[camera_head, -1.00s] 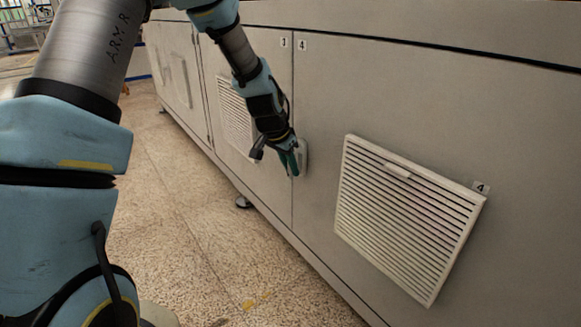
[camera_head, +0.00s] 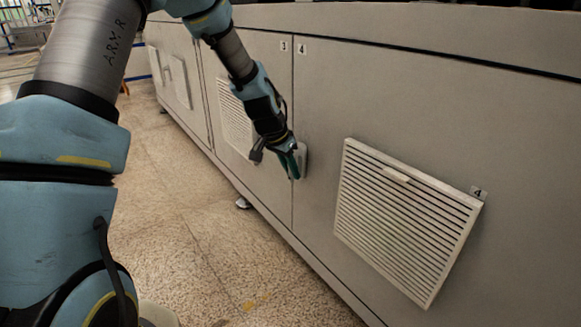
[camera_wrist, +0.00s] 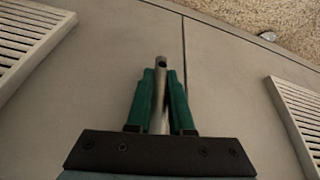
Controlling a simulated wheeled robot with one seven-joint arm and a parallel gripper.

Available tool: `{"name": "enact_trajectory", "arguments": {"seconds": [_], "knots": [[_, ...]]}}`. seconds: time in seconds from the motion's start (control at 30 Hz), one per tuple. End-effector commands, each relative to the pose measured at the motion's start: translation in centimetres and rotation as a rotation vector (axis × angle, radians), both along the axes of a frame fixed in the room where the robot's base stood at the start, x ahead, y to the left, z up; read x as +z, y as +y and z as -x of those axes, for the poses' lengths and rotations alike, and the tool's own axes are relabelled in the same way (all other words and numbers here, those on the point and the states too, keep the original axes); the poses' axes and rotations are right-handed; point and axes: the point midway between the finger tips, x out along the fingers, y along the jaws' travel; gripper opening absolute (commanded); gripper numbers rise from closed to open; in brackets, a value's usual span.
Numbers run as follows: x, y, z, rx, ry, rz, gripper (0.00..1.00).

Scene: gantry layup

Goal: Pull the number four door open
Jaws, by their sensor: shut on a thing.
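The number four door (camera_head: 400,110) is a large grey panel with a "4" label at its upper left corner. It looks flush with the panel on its left, marked "3". Its handle is a pale piece (camera_head: 302,160) beside the seam, partly hidden by my gripper (camera_head: 294,162). In the wrist view, my gripper (camera_wrist: 163,80) has its green fingers shut on the metal handle bar (camera_wrist: 159,112), one finger on each side. The dark door seam runs just beside the fingers there.
A white slatted vent (camera_head: 405,220) with a small "4" tag (camera_head: 478,193) is on the door. Another vent (camera_head: 234,115) is on the number three door. The speckled floor (camera_head: 190,230) in front of the cabinet is clear.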

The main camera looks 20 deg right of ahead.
Motion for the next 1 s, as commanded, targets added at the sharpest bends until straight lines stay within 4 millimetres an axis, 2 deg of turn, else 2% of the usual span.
{"name": "enact_trajectory", "arguments": {"seconds": [1.0], "knots": [[2.1, -0.7, 3.4, 0.002, 0.892, 0.178, 0.0]]}}
